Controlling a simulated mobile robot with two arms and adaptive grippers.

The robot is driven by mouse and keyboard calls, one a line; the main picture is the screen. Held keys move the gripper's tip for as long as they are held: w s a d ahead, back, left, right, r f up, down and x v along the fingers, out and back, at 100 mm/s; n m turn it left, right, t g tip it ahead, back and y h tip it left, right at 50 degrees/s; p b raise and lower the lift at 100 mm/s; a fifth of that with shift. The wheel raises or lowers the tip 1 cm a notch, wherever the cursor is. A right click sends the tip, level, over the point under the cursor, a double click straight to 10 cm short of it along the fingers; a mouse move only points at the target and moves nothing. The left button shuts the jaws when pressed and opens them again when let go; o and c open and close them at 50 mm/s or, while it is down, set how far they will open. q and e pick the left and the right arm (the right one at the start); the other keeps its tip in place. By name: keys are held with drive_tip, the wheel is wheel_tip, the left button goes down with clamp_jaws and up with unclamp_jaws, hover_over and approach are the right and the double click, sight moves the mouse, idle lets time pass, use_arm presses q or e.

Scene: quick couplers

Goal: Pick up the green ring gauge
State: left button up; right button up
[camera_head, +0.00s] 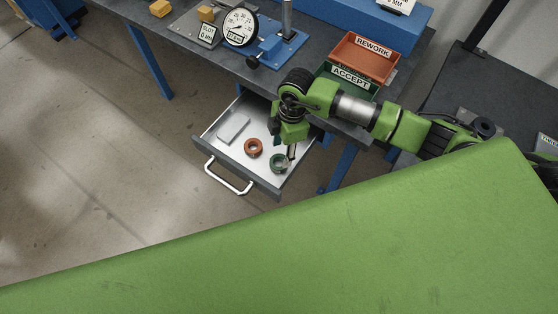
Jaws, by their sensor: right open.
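The green ring gauge (277,164) lies in the open drawer (233,177), near its front right corner. My right gripper (288,153) points down over the drawer, with its fingertips close to the green ring and partly over its right side. The gripper is open. I cannot tell whether a finger touches the ring or stands in its hole. A red-brown ring gauge (253,147) lies in the drawer just left of and behind the green one. My left gripper does not show.
A grey-white flat block (233,128) lies in the drawer's left part. On the workbench (218,51) above stand a dial gauge (240,27), yellow blocks (160,8), a REWORK bin (363,59) and an ACCEPT bin (346,85). The drawer handle (226,178) sticks out in front.

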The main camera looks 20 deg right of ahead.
sight(278, 165)
drive_tip(key=f, duration=0.1)
drive_tip(key=f+p, duration=0.1)
drive_tip(key=f, duration=0.3)
drive_tip(key=shift+a+p, duration=0.3)
drive_tip(key=shift+a, duration=0.05)
drive_tip(key=shift+f, duration=0.55)
drive_tip(key=c, duration=1)
